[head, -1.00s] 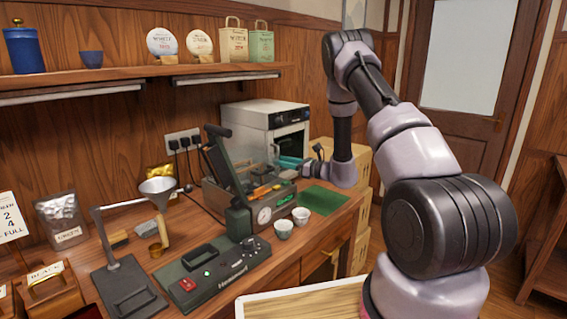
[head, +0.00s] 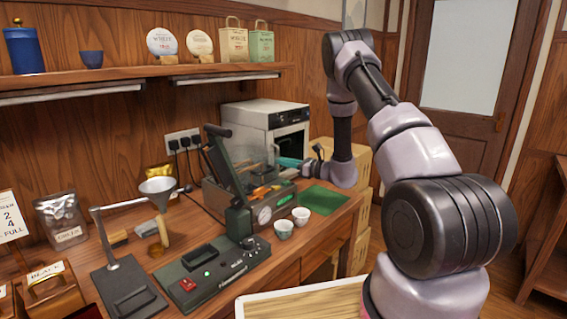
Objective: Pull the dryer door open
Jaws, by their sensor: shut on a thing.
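The dryer (head: 262,116) is a white box with a dark front panel, at the back of the bench against the wall. My gripper (head: 288,162) is in front of the dryer's lower front, at the end of my arm, with teal parts at its tip. It is shut on the dryer door's handle (head: 277,153), a thin upright bar. The grip itself is small and partly hidden by my wrist and the things in front. I cannot tell how far the door stands from the dryer body.
A dark green press (head: 228,170) and an open box of tools stand in front of the dryer. Two small white cups (head: 300,216) and a green mat (head: 324,200) lie nearby. A control unit (head: 212,272) and funnel stand (head: 157,185) are nearer. Cardboard boxes (head: 361,210) stand right.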

